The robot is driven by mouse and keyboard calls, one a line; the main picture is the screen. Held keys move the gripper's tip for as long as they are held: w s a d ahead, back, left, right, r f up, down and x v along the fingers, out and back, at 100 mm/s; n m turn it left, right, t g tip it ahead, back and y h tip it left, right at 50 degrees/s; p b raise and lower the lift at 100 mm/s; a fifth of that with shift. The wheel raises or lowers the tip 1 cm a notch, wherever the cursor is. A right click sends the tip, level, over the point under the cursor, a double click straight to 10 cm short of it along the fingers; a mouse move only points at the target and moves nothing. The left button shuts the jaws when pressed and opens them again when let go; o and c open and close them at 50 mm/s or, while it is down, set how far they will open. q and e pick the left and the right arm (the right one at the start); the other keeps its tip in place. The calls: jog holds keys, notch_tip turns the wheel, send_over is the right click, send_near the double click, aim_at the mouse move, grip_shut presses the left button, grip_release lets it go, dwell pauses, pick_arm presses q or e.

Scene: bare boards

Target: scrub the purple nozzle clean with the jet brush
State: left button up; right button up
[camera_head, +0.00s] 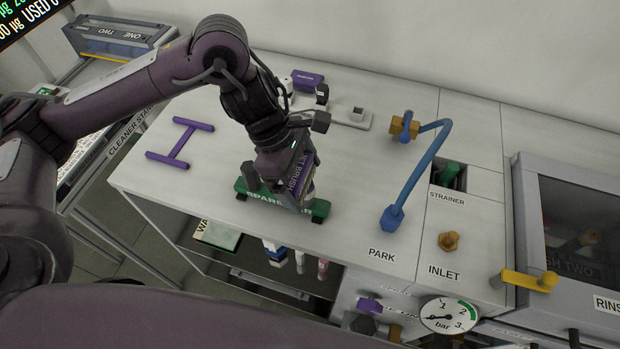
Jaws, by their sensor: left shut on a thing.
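My left gripper (285,150) comes down from above and is shut on the jet brush (299,180), whose purple label reads JET BRUSH. The brush is at the right part of a green holder (263,203) with partly covered white lettering; I cannot tell whether it touches the holder. A purple block (308,80) sits at the back on a white mount (345,115), partly behind my arm. I cannot tell whether it is the purple nozzle. A smaller purple part (369,305) shows on the bench's front. My right gripper is not in view.
A purple H-shaped piece (180,143) lies at the bench's left. A blue bent pipe (423,170) runs from a brass fitting to the PARK spot. Right are the STRAINER recess (449,177), a brass inlet (448,241), a pressure gauge (448,315) and a grey cabinet (575,230).

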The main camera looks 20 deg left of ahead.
pick_arm(q)
jog(key=shift+a+f+b, duration=0.1)
jog(key=shift+a+b, duration=0.05)
jog(key=shift+b, duration=1.05)
dwell(5.0)
